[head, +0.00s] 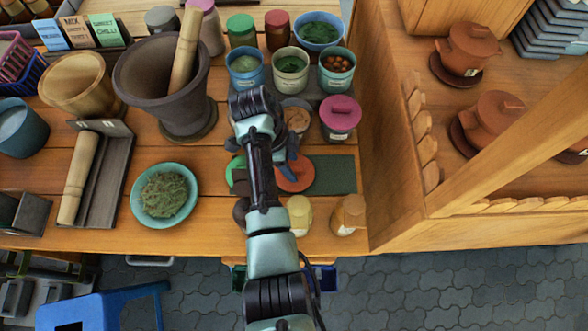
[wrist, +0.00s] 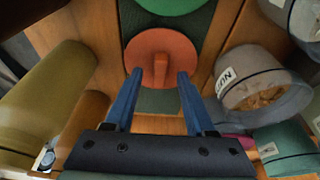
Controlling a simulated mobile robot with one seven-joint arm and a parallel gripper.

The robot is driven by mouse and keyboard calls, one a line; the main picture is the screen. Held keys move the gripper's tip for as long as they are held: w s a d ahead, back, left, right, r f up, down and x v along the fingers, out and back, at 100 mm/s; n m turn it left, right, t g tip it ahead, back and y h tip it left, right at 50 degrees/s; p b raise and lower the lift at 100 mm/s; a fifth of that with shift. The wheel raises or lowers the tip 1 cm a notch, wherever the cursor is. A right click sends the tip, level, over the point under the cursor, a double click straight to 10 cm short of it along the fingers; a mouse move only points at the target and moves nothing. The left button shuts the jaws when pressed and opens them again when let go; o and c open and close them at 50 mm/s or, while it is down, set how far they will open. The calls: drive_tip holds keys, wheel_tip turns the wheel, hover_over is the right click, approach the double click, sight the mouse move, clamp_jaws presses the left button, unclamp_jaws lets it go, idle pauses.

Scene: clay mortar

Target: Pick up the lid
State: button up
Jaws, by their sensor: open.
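A round orange lid (head: 296,176) with a raised bar handle lies on a dark green mat (head: 335,174) on the wooden counter. In the wrist view the orange lid (wrist: 161,48) is just ahead of my gripper (wrist: 160,74), with its handle between the blue fingertips. My gripper (head: 284,160) is open and empty; I cannot tell its height above the lid. A green lid (head: 235,170) lies left of it, partly hidden by my arm in the head view. The green lid also shows at the wrist view's top edge (wrist: 171,4).
A labelled container with brown contents (wrist: 262,92) stands close right of my gripper. A pink-lidded jar (head: 340,117) and several cups stand behind. Small jars (head: 348,215) stand at the front edge. A stone mortar (head: 170,85) and herb bowl (head: 164,196) are left.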

drive_tip(key=shift+d+f, duration=0.15)
drive_tip(key=shift+f, duration=0.45)
clamp_jaws()
drive_tip(key=shift+r, duration=0.1)
